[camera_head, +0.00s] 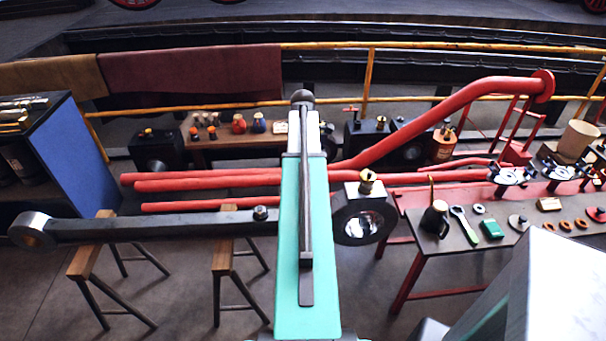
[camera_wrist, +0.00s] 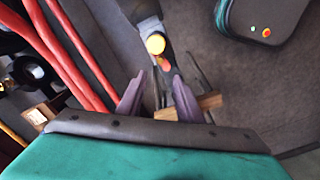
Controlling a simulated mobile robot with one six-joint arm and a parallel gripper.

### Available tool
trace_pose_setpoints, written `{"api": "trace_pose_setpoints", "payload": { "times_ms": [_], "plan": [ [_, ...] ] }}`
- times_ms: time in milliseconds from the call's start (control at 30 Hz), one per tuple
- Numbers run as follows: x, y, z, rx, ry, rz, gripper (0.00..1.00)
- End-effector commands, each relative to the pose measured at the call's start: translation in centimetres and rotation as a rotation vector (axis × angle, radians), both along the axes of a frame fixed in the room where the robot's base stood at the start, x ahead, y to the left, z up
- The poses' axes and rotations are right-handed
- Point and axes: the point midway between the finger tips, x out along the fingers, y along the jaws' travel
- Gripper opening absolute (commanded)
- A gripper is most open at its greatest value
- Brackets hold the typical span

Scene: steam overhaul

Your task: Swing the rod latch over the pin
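A long dark rod (camera_head: 150,228) runs across the head view, with a ring eye at its left end and a thick round eye (camera_head: 362,222) topped by a brass cup at its right. A small bolt-like fitting (camera_head: 260,213) stands on the rod; I cannot tell whether it is the latch or the pin. In the wrist view my gripper (camera_wrist: 157,82) has its two purple fingers apart with nothing visibly held. A yellow round part (camera_wrist: 155,44) with a small red-orange part appears beyond the fingertips; I cannot tell what it belongs to. My arm hides the rod's middle and the gripper in the head view.
Wooden trestles (camera_head: 92,246) stand under the rod at left. Red pipes (camera_head: 220,182) run behind it. A tool bench (camera_head: 450,262) with a spanner stands at right, a blue cabinet (camera_head: 75,150) at left. Yellow rails (camera_head: 370,75) cross behind.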

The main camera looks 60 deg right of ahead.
Motion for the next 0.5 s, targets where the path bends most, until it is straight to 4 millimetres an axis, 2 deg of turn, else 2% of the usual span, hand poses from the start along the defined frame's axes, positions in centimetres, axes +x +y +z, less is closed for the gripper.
{"api": "trace_pose_setpoints", "payload": {
  "times_ms": [500],
  "plan": [
    [0.04,0.06,0.45,0.001,0.0,0.0,0.33]
  ]
}}
